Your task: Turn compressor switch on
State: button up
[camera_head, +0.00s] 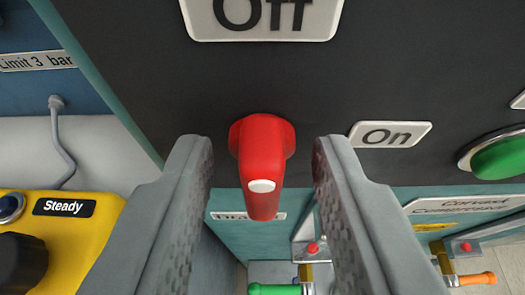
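The red switch (262,165) sits on a dark panel in the middle of the picture. Its handle points down toward the bottom of the picture, with a white mark near its lower part. An "Off" label (262,15) is above it and an "On" label (389,134) is to its right. My gripper (262,160) is open, with one grey finger on each side of the switch handle. A gap shows between the handle and each finger.
A yellow box (70,245) labelled "Steady" with a black knob (20,262) is at lower left. Green (275,289) and orange (475,279) valve handles are at the bottom. The panel around the switch is clear.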

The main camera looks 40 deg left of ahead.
grip_shut()
dwell(0.3)
jog(key=m+y, duration=0.1)
jog(key=m+g+y, duration=0.1)
jog(key=m, duration=0.1)
jog(key=shift+w+d+f, duration=0.1)
jog(key=shift+w+d, duration=0.05)
jog(key=shift+d, duration=0.05)
jog(key=m+y, duration=0.2)
jog(key=m, duration=0.1)
jog(key=shift+w+d+f+g, duration=0.1)
jog(key=shift+d+f+g, duration=0.05)
jog(key=shift+g, duration=0.25)
jog(key=m+y, duration=0.2)
jog(key=m, duration=0.2)
jog(key=shift+f, duration=0.15)
jog(key=shift+w+d+f+m+t+y, duration=0.15)
jog(key=shift+m+y, duration=0.2)
jog(key=shift+m, duration=0.45)
jog(key=shift+s+a+m+t+y, duration=0.15)
jog(key=shift+m+y, duration=0.2)
jog(key=shift+m, duration=0.45)
jog(key=shift+w+d+m, duration=0.1)
jog(key=shift+m, duration=0.2)
